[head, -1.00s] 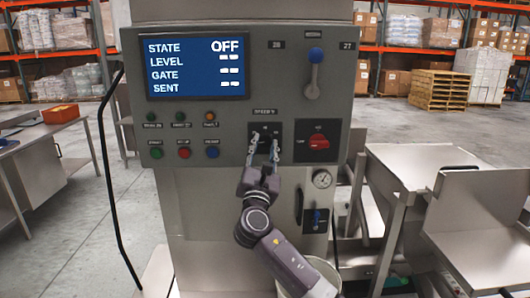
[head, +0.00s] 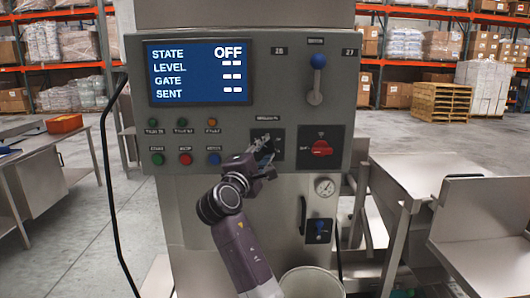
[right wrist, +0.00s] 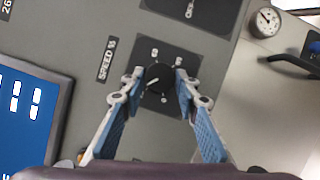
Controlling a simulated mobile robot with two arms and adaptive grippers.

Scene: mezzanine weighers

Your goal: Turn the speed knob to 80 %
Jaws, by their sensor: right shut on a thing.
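The black speed knob (right wrist: 159,80) sits on a dark square plate, beside the "SPEED %" label (right wrist: 107,59), in the right wrist view. A pale pointer line shows on it, but the small scale marks are too blurred to read. My right gripper (right wrist: 154,77) has one finger on each side of the knob and is shut on it. In the head view my right gripper (head: 266,146) reaches the speed plate (head: 276,134) at a slant, and its fingers mostly hide the knob. My left gripper is not in view.
The display (head: 199,73) reads STATE OFF, with dashes below. A red rotary switch (head: 321,148) is right of the knob, and a blue-topped lever (head: 318,62) is above it. Several buttons sit to the left. A gauge (head: 324,187) is below right.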

